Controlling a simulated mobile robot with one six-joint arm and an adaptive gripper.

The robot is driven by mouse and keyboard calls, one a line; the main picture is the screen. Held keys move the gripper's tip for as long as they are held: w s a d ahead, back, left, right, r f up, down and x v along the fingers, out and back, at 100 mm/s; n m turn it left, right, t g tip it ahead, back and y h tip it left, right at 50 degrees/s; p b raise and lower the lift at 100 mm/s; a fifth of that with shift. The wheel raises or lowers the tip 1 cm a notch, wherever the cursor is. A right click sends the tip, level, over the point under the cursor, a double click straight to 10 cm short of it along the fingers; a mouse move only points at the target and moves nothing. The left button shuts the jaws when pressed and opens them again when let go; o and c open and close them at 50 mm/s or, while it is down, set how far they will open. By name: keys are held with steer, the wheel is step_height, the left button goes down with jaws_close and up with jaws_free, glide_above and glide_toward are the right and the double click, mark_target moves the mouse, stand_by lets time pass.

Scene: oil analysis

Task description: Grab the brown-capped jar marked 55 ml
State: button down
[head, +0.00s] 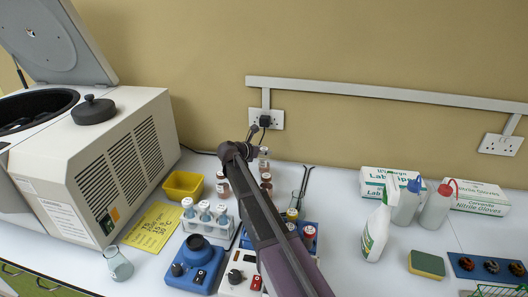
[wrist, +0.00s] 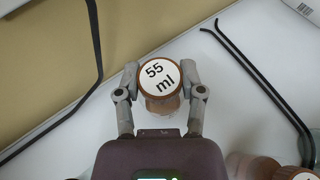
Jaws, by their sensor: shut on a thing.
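In the wrist view, a jar with a brown-rimmed cap (wrist: 160,79) has a white top label reading "55 ml". My gripper (wrist: 160,84) is shut on this jar, one finger on each side. The jar's body shows only a little below the cap, so I cannot tell whether it still touches the bench.
Another brown-capped jar (wrist: 302,175) is at the wrist view's lower right. In the head view a brown jar (head: 222,185) stands left of my arm. A yellow tub (head: 183,185), a vial rack (head: 208,222) and a centrifuge (head: 110,150) are further left.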

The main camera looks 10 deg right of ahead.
steer(key=shift+r+p, duration=3.85)
steer(key=shift+r, duration=0.3)
steer(key=shift+r, duration=0.2)
